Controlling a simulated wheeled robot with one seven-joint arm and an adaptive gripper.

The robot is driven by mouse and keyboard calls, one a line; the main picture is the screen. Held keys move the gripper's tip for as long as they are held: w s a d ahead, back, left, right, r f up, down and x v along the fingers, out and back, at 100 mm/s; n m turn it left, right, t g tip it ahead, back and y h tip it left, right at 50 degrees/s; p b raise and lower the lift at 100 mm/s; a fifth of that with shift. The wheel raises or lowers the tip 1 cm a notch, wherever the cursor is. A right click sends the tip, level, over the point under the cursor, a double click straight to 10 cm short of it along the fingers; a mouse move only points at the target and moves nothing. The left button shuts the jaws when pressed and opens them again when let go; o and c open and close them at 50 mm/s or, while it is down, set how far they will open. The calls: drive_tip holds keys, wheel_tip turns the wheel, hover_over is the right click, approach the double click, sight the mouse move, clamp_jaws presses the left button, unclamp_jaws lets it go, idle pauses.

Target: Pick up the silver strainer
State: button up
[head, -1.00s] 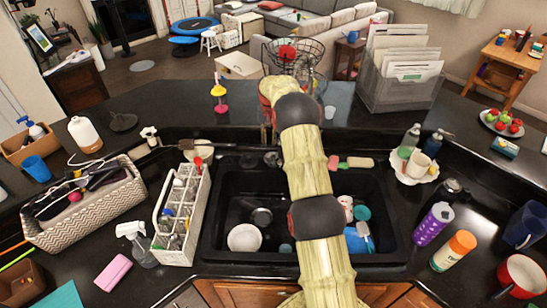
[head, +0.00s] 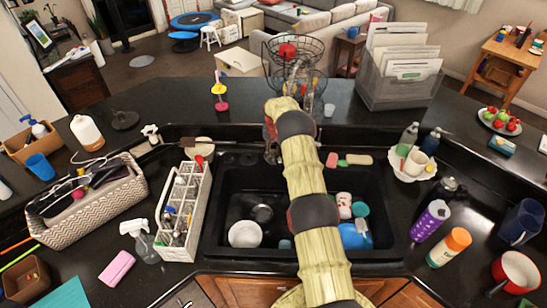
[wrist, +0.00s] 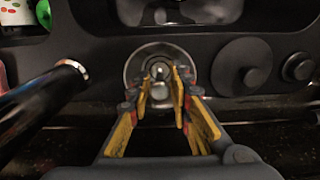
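The silver strainer (wrist: 160,58), round with a central knob, sits on the black ledge behind the sink in the wrist view. My gripper (wrist: 162,82) is open, with its yellow-padded fingers on either side of the knob. I cannot tell whether the fingers touch it. In the head view my gripper (head: 271,145) is low over the back ledge, left of my arm, and the strainer cannot be made out there.
A black cylinder, probably the faucet (wrist: 45,100), lies close left in the wrist view. Dark round caps (wrist: 245,65) sit right of the strainer. The black double sink (head: 225,190) holds a white bowl (head: 244,234) and cups.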

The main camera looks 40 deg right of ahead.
drive_tip(key=shift+c, duration=1.1)
clamp_jaws()
